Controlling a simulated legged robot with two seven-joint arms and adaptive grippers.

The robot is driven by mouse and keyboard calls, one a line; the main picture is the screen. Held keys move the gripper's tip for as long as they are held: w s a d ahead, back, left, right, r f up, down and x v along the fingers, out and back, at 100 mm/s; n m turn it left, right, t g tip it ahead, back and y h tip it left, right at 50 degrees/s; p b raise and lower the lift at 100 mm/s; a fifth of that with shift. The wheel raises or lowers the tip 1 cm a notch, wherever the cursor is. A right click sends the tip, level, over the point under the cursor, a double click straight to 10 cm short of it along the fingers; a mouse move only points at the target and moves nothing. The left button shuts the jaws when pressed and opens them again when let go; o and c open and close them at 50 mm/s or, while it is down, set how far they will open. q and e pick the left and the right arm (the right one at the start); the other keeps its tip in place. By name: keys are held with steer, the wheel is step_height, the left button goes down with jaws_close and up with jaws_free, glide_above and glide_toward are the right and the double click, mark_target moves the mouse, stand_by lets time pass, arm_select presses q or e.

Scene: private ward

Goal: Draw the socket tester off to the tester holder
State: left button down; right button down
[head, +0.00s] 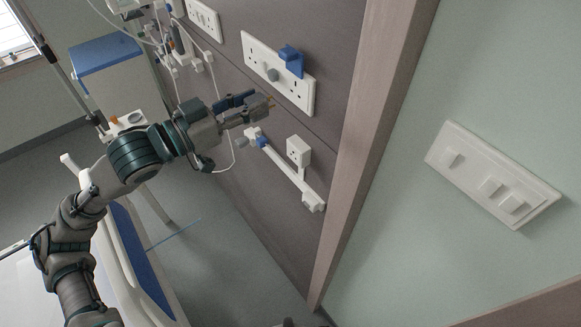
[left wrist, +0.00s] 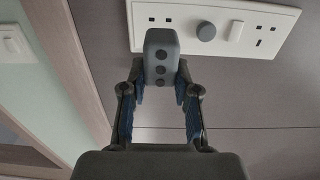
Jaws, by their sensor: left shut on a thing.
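The socket tester (left wrist: 161,58) is a grey block with dark round spots on its face. My left gripper (left wrist: 161,85) is shut on it, one finger on each side. In the head view the left gripper (head: 262,104) is in front of the wall just below the white socket panel (head: 262,57), and the tester is hard to make out. The panel also shows in the left wrist view (left wrist: 220,50), behind the tester, which overlaps its lower edge. I cannot tell whether they touch. A blue block (head: 291,60) stands out from the panel; I cannot tell whether it is the tester holder.
A white rail (head: 292,182) with a white box (head: 298,151) is on the wall below the gripper. A wooden post (head: 370,120) and a switch plate (head: 491,174) are to the right. A bed (head: 140,260) is at lower left. Cables hang at the upper left.

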arm_select(q)
steer(key=b+v, duration=0.1)
steer(key=v, duration=1.1)
steer(key=shift+b, duration=0.3)
steer(key=shift+a, duration=0.1)
